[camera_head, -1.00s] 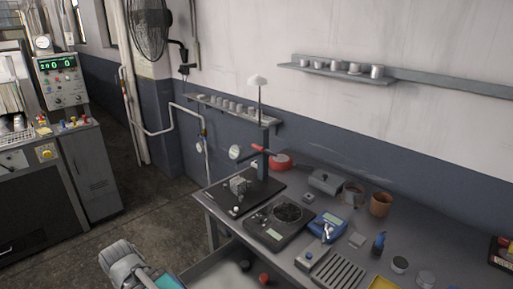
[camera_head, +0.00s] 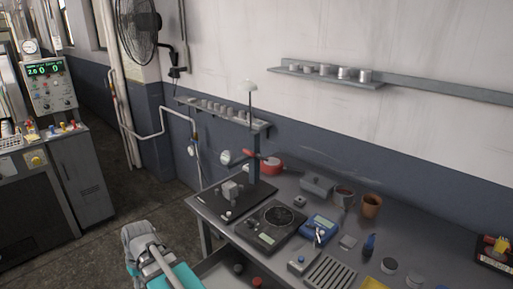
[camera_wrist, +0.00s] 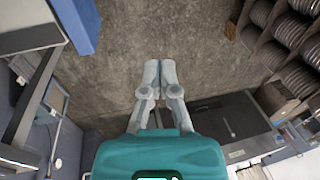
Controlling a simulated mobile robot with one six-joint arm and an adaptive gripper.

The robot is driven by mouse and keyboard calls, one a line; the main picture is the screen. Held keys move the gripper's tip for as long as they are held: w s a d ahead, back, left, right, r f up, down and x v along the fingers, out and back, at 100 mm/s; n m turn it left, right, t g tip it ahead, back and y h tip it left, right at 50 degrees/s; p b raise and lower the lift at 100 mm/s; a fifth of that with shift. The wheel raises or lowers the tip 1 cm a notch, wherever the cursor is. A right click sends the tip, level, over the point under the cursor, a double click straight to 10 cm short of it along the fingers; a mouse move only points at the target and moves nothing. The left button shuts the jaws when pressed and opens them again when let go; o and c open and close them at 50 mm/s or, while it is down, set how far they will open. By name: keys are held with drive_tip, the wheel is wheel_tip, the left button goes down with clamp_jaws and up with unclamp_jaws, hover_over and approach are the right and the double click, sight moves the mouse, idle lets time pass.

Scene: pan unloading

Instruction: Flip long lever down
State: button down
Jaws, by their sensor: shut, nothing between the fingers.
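My gripper (camera_wrist: 160,66) shows in the wrist view, its two grey fingers together and nothing between them. It points over bare concrete floor and touches nothing there. Part of my grey and teal arm shows at the bottom of the head view; the fingertips cannot be made out there. No long lever can be picked out for certain. A bench stand (camera_head: 254,150) with a post, a round dial and a red-handled part is on the table in the head view. A machine control panel (camera_head: 48,85) with a green display is at the far left. Both are apart from my arm.
The grey table (camera_head: 222,226) carries a black scale (camera_head: 268,228), a blue device (camera_head: 319,228), a brown pot (camera_head: 371,205) and several small items. A wall shelf (camera_head: 328,78) holds small cups. Floor (camera_head: 95,245) is clear between machine and table. Racks of discs (camera_wrist: 285,30) show in the wrist view.

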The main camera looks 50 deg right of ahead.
drive_tip(key=w+d+r+m+t+y+p, duration=0.1)
drive_tip(key=d+r+m+t+p, duration=0.2)
drive_tip(key=d, duration=0.7)
drive_tip(key=w+d+r+t+y+p, duration=0.1)
drive_tip(key=d+r+t, duration=0.1)
drive_tip(key=d+r, duration=0.6)
drive_tip(key=w+d+r+m+t+y+p, duration=0.1)
drive_tip(key=w+d+r+m+t+p, duration=0.15)
drive_tip(key=d, duration=1.05)
drive_tip(key=s+d+r+m+t+h+p, duration=0.1)
drive_tip(key=s+d+r, duration=0.3)
drive_tip(key=d, duration=0.5)
drive_tip(key=s+d+r+m+t+h+p, duration=0.1)
drive_tip(key=s+d+r+t+p, duration=0.1)
drive_tip(key=s+d+r+t, duration=0.2)
drive_tip(key=s+d+r+m+t+h+p, duration=0.1)
drive_tip(key=s+d+r+t+h, duration=0.1)
drive_tip(key=s+d+r, duration=0.3)
drive_tip(key=s+d+t, duration=0.1)
drive_tip(key=s+d, duration=0.3)
drive_tip(key=d, duration=0.7)
drive_tip(key=shift+s+r+m+p, duration=0.2)
drive_tip(key=shift+r+m+p, duration=0.15)
drive_tip(key=shift+r+p, duration=0.05)
drive_tip(key=shift+w, duration=0.15)
